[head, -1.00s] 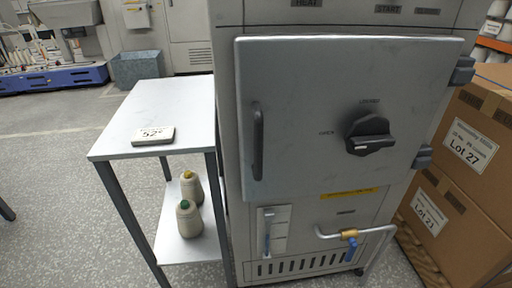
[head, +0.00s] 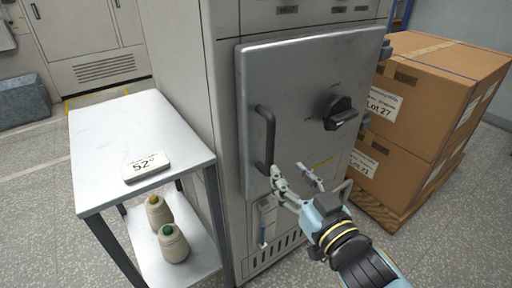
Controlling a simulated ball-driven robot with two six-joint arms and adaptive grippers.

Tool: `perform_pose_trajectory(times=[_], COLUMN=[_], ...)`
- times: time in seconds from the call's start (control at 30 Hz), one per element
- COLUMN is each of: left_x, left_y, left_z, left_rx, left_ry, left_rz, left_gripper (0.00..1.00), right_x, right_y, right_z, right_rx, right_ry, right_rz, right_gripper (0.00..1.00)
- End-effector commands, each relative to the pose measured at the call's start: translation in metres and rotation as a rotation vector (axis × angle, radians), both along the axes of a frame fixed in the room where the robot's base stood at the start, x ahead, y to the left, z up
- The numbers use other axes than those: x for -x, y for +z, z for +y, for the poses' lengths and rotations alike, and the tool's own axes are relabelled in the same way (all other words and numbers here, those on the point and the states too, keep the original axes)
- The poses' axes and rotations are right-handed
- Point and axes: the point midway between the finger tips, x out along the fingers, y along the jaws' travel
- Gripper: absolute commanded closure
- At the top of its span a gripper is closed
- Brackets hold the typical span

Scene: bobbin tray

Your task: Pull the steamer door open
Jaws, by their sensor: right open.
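The grey steamer door (head: 296,88) is on the front of the tall steamer cabinet and looks closed. Its dark vertical bar handle (head: 268,140) is near the door's left edge. A black rotary knob (head: 341,113) sits right of the handle; its small labels are too blurred to read. My right gripper (head: 296,170) is open in front of the lower door, with its left finger close to the handle's lower end. I cannot tell whether it touches the handle. The gripper partly covers the door's lower edge. My left gripper is out of view.
Stacked cardboard boxes (head: 432,90) on a pallet stand at the right. Speckled floor shows at the lower left.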

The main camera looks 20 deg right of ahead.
Motion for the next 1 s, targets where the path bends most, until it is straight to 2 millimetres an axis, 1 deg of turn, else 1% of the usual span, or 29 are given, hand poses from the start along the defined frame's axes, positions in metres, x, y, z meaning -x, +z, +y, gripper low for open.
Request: perform_pose_trajectory(times=[0.03, 0.17, 0.33, 0.5, 0.63, 0.9, 0.97, 1.0], left_x=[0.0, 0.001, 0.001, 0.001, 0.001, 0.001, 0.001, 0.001], left_y=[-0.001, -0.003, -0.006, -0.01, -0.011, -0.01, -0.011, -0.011], left_z=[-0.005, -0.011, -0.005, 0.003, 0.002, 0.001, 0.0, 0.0], left_rx=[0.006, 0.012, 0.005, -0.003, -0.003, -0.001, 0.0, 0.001], left_ry=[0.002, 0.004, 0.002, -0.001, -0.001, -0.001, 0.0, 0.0], left_rz=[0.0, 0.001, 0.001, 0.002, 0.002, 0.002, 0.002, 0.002], left_gripper=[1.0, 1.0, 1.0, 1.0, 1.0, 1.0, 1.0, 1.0], right_x=[-0.008, -0.033, -0.067, -0.09, -0.098, -0.099, -0.099, -0.099], right_y=[0.001, 0.0, -0.001, -0.002, -0.002, -0.001, -0.001, -0.001], right_z=[0.001, 0.005, 0.01, 0.013, 0.015, 0.015, 0.015, 0.015], right_rx=[0.001, 0.0, 0.0, 0.0, -0.001, 0.0, 0.0, 0.0], right_ry=[0.0, 0.0, 0.0, -0.001, 0.0, -0.001, -0.001, -0.001], right_rz=[-0.003, -0.002, -0.001, 0.001, 0.002, 0.002, 0.002, 0.002], right_gripper=[0.58, 0.58, 0.58, 0.58, 0.58, 0.58, 0.65, 0.7])
